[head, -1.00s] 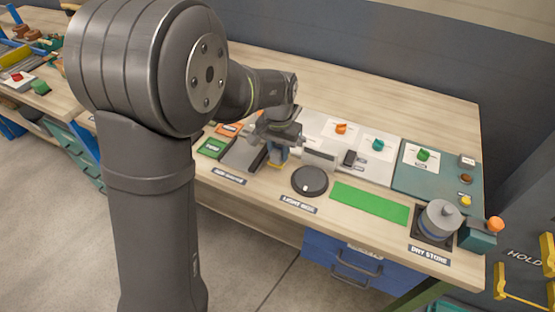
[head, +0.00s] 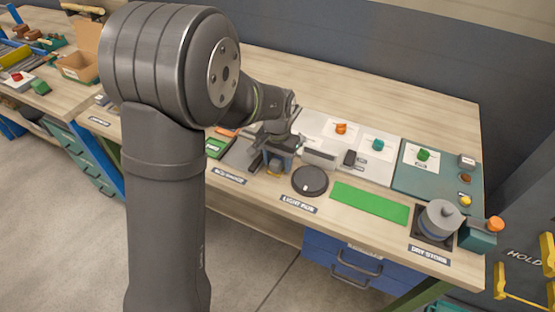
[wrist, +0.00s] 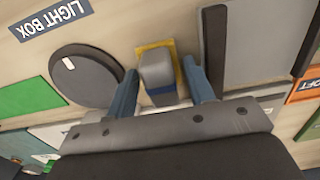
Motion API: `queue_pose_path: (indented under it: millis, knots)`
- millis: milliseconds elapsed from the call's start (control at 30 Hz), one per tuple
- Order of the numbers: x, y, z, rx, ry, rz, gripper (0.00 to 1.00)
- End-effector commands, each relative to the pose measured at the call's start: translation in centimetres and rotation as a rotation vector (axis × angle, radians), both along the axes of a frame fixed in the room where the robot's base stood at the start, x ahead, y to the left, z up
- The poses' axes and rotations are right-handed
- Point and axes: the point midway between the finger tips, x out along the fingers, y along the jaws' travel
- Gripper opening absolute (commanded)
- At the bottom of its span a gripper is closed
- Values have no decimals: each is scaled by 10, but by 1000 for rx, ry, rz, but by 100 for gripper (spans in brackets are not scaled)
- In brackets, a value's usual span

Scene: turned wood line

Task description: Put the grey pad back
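A small grey block with a blue band, which looks like the grey pad (wrist: 158,72), stands on a yellow-edged square (wrist: 145,47) on the bench in the wrist view. My gripper (wrist: 161,92) is open, with one blue finger on each side of the block and a gap visible on both sides. In the head view my gripper (head: 277,158) is low over the bench, left of the round dark disc (head: 310,180). There it hides most of the block.
The light box label (head: 298,204) is at the bench front. A grey panel (wrist: 265,40) with a dark bar lies beside my gripper. A green strip (head: 370,203) and a grey knobbed pot (head: 440,218) stand further right. The back of the bench is clear.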

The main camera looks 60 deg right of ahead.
Motion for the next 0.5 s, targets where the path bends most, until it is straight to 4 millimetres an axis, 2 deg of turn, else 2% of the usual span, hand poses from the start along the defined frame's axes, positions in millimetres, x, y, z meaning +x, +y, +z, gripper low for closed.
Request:
queue_pose_path:
  millis: [267, 367, 500]
  knots:
    - [0, 0, 7, -3, 0, 0, 48]
    - [0, -1, 20, -3, 0, 0, 48]
    - [0, -1, 50, -6, -1, 0, 48]
